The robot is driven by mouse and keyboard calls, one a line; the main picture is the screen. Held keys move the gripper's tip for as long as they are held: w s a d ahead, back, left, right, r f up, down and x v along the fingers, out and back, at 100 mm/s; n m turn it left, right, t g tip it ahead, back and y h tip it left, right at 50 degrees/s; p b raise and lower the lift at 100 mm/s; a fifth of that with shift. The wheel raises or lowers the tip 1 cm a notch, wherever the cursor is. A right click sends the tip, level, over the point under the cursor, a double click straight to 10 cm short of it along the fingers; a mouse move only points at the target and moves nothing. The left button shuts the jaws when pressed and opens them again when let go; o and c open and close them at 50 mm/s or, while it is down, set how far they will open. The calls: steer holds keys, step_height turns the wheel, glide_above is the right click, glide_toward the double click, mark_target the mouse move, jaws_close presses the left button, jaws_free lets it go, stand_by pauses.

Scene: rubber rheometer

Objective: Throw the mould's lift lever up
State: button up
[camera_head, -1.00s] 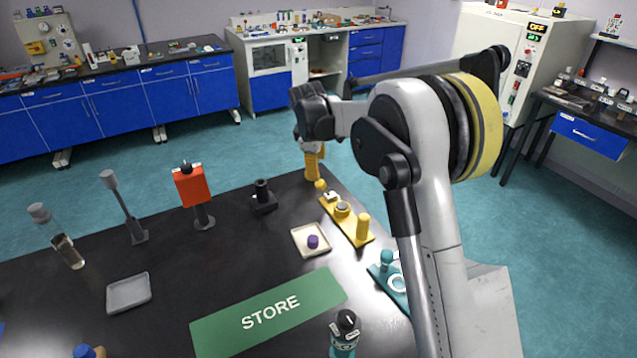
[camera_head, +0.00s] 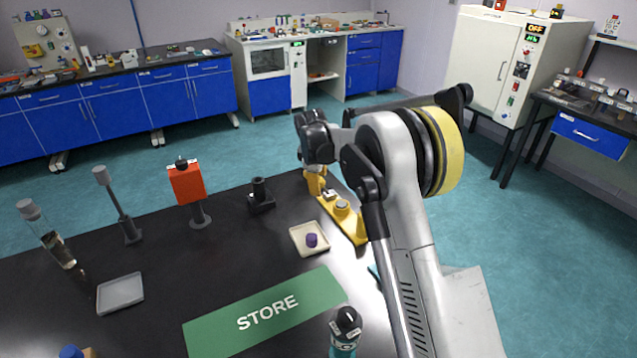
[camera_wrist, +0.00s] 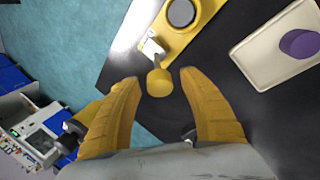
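The yellow mould (camera_head: 345,222) lies near the right end of the black bench, with a round grey-topped part (camera_wrist: 181,12) on its plate. Its lever, with a white bracket and a yellow round knob (camera_wrist: 160,83), shows in the wrist view at the near end of the plate. My gripper (camera_wrist: 158,78) is open, its two yellow fingers on either side of the knob with a gap to each. In the head view my gripper (camera_head: 315,183) is over the mould's far end, and my wrist hides part of it.
A cream tray (camera_wrist: 247,62) with a purple piece (camera_wrist: 299,43) lies beside the mould. A dark stand (camera_head: 261,197), an orange device (camera_head: 187,182) and a green STORE mat (camera_head: 215,335) are on the bench. The bench edge is close to my gripper.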

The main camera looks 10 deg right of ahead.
jaws_close()
steer(key=shift+d+r, duration=0.1)
steer(key=shift+w+d+r+g+y+p, duration=0.1)
steer(key=shift+d+r+g+y+p, duration=0.1)
steer(key=shift+d+y+p, duration=0.3)
steer(key=shift+w+d+r+g+y+p, duration=0.1)
steer(key=shift+d+r+y+p, duration=0.15)
steer(key=shift+y+p, duration=0.4)
steer(key=d+y, duration=0.1)
steer(key=d+g+y+p, duration=0.1)
steer(key=y, duration=0.1)
steer(key=shift+w+d+m+y, duration=0.25)
steer(key=shift+w+d+m, duration=0.1)
steer(key=shift+m, duration=0.05)
steer(key=shift+w+d+y+p, duration=0.2)
steer(key=shift+d+y+p, duration=0.35)
steer(key=shift+y, duration=0.25)
steer(key=shift+w+d+f, duration=0.1)
steer(key=shift+d+f, duration=0.1)
steer(key=shift+d, duration=0.25)
steer(key=shift+w+d+f, duration=0.1)
steer(key=shift+d+f, duration=0.05)
steer(key=shift+d, duration=0.3)
